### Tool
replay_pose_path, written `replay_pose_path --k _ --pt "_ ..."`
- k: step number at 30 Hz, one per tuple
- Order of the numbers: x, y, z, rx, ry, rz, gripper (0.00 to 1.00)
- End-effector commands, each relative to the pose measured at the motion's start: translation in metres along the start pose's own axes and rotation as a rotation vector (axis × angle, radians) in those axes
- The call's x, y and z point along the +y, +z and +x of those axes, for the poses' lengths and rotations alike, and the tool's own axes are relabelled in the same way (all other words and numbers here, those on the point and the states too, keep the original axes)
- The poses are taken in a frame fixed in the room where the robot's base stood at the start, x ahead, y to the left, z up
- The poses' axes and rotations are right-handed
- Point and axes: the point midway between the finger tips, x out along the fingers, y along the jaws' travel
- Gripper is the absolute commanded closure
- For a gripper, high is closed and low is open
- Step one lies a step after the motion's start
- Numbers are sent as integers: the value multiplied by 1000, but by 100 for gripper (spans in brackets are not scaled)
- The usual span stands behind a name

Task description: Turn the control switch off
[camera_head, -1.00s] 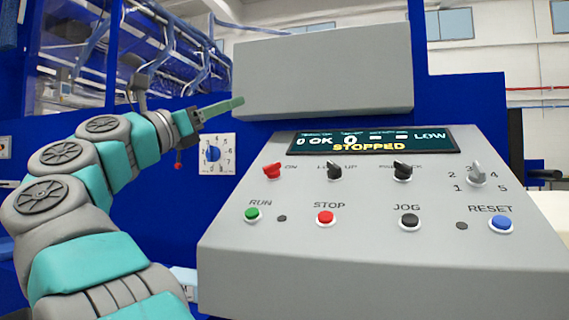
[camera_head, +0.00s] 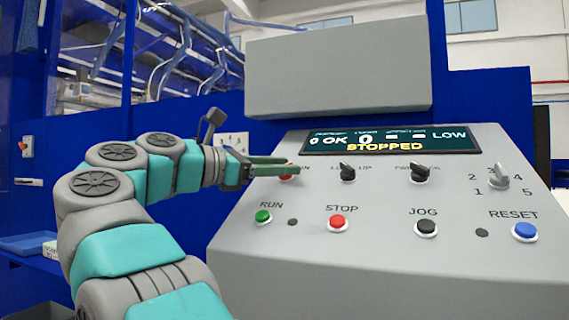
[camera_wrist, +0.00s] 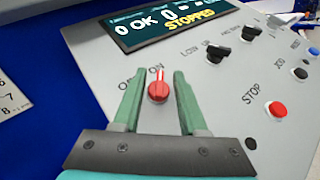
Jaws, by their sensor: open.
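The control switch is a red rotary knob (camera_wrist: 158,91) on the sloped grey panel, with OFF and ON lettering above it in the wrist view. Its white pointer line runs up toward the ON side. My gripper (camera_wrist: 152,85) is open, with one green finger on each side of the knob; I cannot tell whether they touch it. In the head view my gripper (camera_head: 287,165) reaches in from the left and partly covers the red knob (camera_head: 287,177). The display (camera_head: 392,140) above reads STOPPED.
Black selector knobs (camera_head: 348,172) and (camera_head: 420,173) and a grey numbered knob (camera_head: 498,178) sit to the right. Below are the green RUN (camera_head: 263,216), red STOP (camera_head: 337,223), black JOG (camera_head: 426,227) and blue RESET (camera_head: 524,231) buttons. A grey box (camera_head: 338,65) rises behind the panel.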

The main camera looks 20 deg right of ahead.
Motion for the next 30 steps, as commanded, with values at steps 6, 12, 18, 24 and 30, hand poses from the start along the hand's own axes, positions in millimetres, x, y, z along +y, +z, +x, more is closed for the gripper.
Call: replay_pose_path --k 6,12,18,24,30 --pt "0 1 10 -1 1 1 58" --pt "0 0 10 -1 1 1 58" --pt "0 0 10 0 1 1 79" --pt "0 0 10 0 1 1 100" --pt "0 0 10 0 1 1 100"
